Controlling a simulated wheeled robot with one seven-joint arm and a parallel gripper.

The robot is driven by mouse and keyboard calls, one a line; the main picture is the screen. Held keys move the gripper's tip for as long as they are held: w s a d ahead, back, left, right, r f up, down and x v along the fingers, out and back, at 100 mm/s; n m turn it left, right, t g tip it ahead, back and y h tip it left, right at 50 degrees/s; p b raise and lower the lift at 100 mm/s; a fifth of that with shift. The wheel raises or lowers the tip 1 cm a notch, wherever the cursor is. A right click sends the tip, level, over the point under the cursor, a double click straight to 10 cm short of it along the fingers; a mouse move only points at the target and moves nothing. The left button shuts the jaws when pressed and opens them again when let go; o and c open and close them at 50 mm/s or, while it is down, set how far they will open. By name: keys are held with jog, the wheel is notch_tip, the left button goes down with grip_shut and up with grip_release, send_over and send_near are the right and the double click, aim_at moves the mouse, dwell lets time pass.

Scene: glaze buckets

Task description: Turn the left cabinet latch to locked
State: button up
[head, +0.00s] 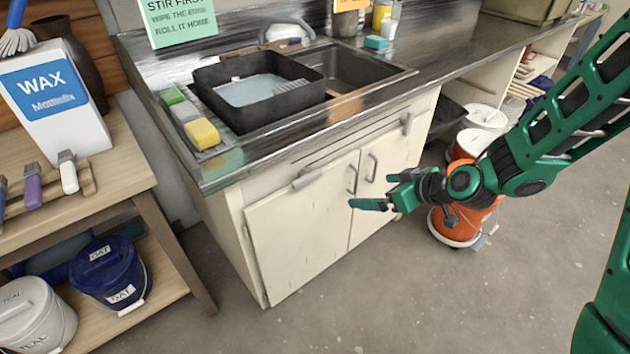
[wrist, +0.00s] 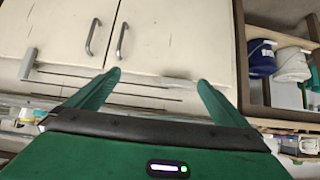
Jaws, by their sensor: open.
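The left cabinet latch (head: 307,179) is a grey bar at the top of the left door (head: 300,228), lying roughly along the door's top edge. The right latch (head: 407,124) stands upright above the right door (head: 388,180). My gripper (head: 378,192) is open and empty, in front of the doors, to the right of and lower than the left latch in the head view. The wrist view is upside down. There the left latch (wrist: 178,82) shows sideways between the fingertips, near the right one, and the right latch (wrist: 28,63) is at far left.
Two door handles (head: 353,177) stick out near the door seam. The sink counter (head: 225,172) overhangs the cabinet. An orange bucket (head: 462,226) stands behind my gripper. A wooden bench (head: 125,172) with buckets below is at left. The floor before the cabinet is clear.

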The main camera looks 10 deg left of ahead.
aim_at(310, 179)
jog(key=w+a+f+y, duration=0.1)
jog(key=w+a+f, duration=0.1)
jog(key=a, duration=0.4)
jog(key=w+a+f+t, duration=0.1)
jog(key=w+a+f, duration=0.1)
jog(key=a, duration=0.3)
jog(key=w+a+f+t+y, duration=0.1)
jog(key=w+a+f, duration=0.1)
jog(key=a, duration=0.4)
jog(key=shift+w+a+y, duration=0.3)
jog(key=shift+w+a, duration=0.05)
jog(key=shift+w, duration=0.1)
jog(key=c, duration=1)
